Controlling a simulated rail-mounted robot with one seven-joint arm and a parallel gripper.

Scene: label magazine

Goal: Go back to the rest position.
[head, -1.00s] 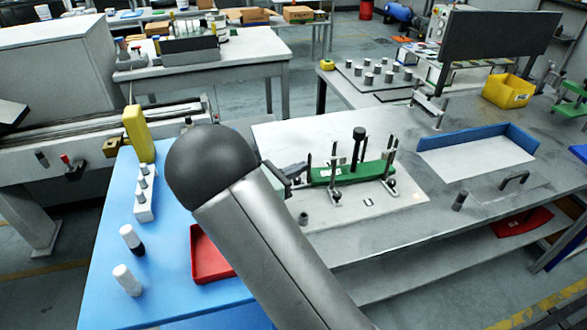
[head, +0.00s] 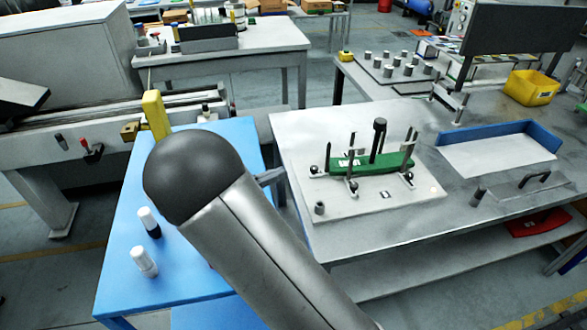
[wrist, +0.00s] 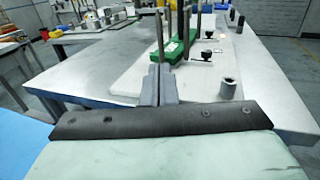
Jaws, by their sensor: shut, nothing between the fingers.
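My gripper (head: 271,177) is mostly hidden behind my own arm in the head view; only its grey finger end shows, left of the white plate (head: 395,206). In the wrist view my gripper (wrist: 159,84) has its two grey fingers shut together, with nothing between them. The green magazine (head: 363,163) lies on the white plate between dark upright posts. It also shows in the wrist view (wrist: 178,48), beyond the fingertips and apart from them.
A blue table (head: 190,262) carries two white-capped bottles (head: 148,222) and a yellow block (head: 156,115). A small grey cylinder (head: 320,208) stands on the plate's near left corner. A blue-edged tray (head: 500,150) and yellow bin (head: 531,88) are at right.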

